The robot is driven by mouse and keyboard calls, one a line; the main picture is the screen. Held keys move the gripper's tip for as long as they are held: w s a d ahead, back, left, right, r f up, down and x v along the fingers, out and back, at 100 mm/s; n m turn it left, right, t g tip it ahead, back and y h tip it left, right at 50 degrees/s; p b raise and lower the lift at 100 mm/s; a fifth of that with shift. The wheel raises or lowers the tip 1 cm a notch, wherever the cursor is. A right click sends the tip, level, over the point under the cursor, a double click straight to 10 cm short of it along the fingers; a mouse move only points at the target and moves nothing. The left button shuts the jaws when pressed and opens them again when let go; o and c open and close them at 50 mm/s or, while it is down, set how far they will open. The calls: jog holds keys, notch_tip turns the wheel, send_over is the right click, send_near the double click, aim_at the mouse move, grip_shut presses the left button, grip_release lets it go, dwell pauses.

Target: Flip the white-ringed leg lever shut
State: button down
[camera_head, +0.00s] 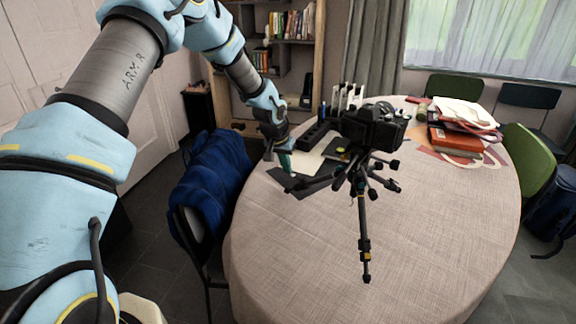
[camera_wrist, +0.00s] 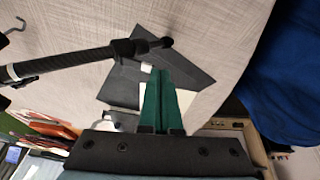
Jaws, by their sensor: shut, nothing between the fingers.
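A black tripod (camera_head: 361,205) with a camera (camera_head: 375,130) on top stands on the table. One leg reaches left toward my gripper (camera_head: 284,160); in the wrist view this leg (camera_wrist: 75,60) runs in from the left to dark clamp parts (camera_wrist: 128,48). A small white patch (camera_wrist: 146,68) shows just below the clamp, beside my fingertips; I cannot tell if it is the lever's ring. The lever's position is unclear. My gripper (camera_wrist: 158,72), with green fingers, is shut and empty, close to the leg end; contact cannot be told.
A dark flat sheet (camera_wrist: 185,65) lies under the leg end on the table (camera_head: 300,260). A blue jacket (camera_head: 212,180) hangs on a chair at the left edge. Red books (camera_head: 455,143) lie at the back right. The front of the table is clear.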

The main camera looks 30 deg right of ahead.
jog(key=shift+w+f, duration=0.1)
jog(key=shift+f, duration=0.15)
jog(key=shift+w+a+f+g+h, duration=0.2)
jog(key=shift+w+f+g+h, duration=0.1)
jog(key=shift+f+g, duration=0.1)
jog(key=shift+w+a+f+n+g+h+b, duration=0.15)
jog(key=shift+f+n+g+h+b, duration=0.25)
jog(key=shift+f+g+h+b, duration=0.6)
jog(key=shift+g+h+b, duration=0.2)
jog(key=shift+g, duration=0.4)
jog(key=g+h+b, duration=0.1)
jog(key=f+n+g+h+b, duration=0.1)
jog(key=g, duration=0.1)
jog(key=shift+b, duration=0.4)
jog(key=shift+d+r+g, duration=0.2)
jog(key=shift+r+g, duration=0.05)
jog(key=shift+g, duration=0.05)
jog(key=shift+s, duration=0.3)
